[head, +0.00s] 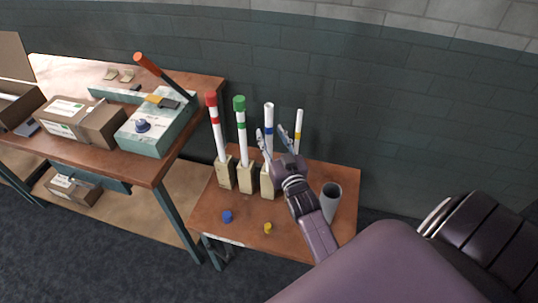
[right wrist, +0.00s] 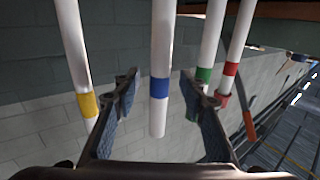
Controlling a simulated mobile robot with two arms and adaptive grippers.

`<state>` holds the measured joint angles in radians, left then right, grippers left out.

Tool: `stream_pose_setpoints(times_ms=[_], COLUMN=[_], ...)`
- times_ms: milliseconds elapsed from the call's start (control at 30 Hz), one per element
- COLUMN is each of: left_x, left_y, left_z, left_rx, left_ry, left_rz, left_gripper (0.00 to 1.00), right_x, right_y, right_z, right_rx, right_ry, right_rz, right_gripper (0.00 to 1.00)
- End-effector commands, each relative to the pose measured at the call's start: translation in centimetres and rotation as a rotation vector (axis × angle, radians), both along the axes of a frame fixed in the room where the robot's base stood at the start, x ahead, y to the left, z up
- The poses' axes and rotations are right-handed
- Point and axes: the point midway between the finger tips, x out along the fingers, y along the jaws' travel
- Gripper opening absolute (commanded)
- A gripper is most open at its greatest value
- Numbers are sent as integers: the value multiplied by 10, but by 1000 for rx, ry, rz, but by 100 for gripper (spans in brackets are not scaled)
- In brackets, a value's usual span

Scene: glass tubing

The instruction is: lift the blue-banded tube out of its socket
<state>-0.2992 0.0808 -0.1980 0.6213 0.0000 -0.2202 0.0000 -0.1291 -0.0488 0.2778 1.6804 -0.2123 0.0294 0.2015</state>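The blue-banded tube (head: 269,112) is white and stands upright in a pale wooden socket block (head: 267,183) on the small table. Its top end is uncapped. My right gripper (head: 271,130) is open at the height of the blue band, with a finger to either side of the tube in the picture. In the right wrist view the blue-banded tube (right wrist: 161,50) shows between the two open fingers (right wrist: 160,92), with a gap on each side. I cannot tell how deep it lies between them. My left gripper is not in view.
A red-capped tube (head: 217,130) and a green-capped tube (head: 242,130) stand to the left. A yellow-banded tube (head: 299,122) stands close on the right. A grey cup (head: 331,196), a blue cap (head: 227,216) and a yellow cap (head: 268,228) are on the table.

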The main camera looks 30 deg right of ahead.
Motion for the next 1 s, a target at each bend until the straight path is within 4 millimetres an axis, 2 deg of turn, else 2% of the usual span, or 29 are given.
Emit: stream_pose_setpoints(times_ms=[100,200,467,800,1000], left_x=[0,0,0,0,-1], left_y=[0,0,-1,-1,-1], left_z=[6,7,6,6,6], left_rx=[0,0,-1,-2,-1], left_ry=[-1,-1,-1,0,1], left_rz=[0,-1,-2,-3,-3], left_gripper=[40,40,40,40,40], right_x=[16,22,23,23,23], right_y=[-5,-6,-6,-6,-6], right_z=[3,1,0,0,1], right_rx=[-1,-1,-1,0,0], right_ry=[-1,0,0,1,0], right_rz=[0,0,0,0,0], right_gripper=[39,39,38,0,0])
